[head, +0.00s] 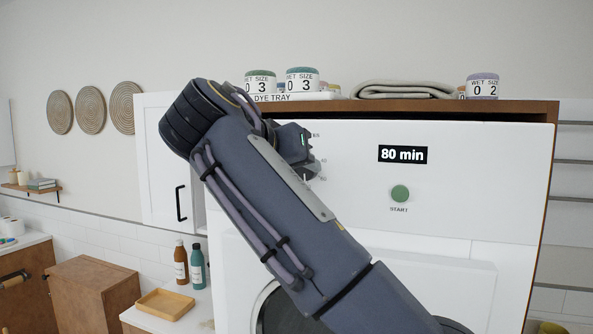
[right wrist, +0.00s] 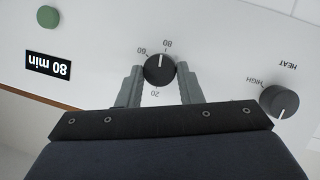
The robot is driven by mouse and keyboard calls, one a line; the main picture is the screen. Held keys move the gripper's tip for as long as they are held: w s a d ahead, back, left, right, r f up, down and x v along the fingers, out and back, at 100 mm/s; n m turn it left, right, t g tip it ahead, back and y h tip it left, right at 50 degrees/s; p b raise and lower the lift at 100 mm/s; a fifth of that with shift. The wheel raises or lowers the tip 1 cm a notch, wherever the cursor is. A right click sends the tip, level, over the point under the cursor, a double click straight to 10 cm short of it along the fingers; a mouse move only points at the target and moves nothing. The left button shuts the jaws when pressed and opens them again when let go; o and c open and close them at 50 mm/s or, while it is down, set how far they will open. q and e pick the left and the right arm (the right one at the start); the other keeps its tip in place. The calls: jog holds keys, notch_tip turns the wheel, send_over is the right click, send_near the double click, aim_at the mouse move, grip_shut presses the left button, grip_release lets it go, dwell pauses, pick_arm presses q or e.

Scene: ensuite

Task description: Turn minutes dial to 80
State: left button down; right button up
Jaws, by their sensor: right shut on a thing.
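The minutes dial (right wrist: 160,72) is a round dark knob with a white pointer line, on the white front panel. In the right wrist view its pointer aims at or close to the 80 mark. The display (head: 403,154) reads 80 min; it also shows upside down in the right wrist view (right wrist: 48,68). My right gripper (right wrist: 160,82) is shut on the minutes dial, one finger on each side of it. In the head view my right arm hides the dial and most of the gripper. My left gripper is in neither view.
The heat dial (right wrist: 279,101) sits beside my right gripper in the wrist view. A green start button (head: 400,193) is below the display. Jars, a dye tray (head: 290,97) and a folded cloth (head: 405,90) stand on top. Bottles and a yellow tray (head: 166,304) are at lower left.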

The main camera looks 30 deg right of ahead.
jog(key=shift+m, duration=0.3)
jog(key=shift+t, duration=0.3)
jog(key=o, duration=1)
jog(key=shift+c, duration=0.2)
jog(key=v, duration=0.8)
jog(key=shift+d, duration=0.15)
jog(key=shift+r, duration=0.1)
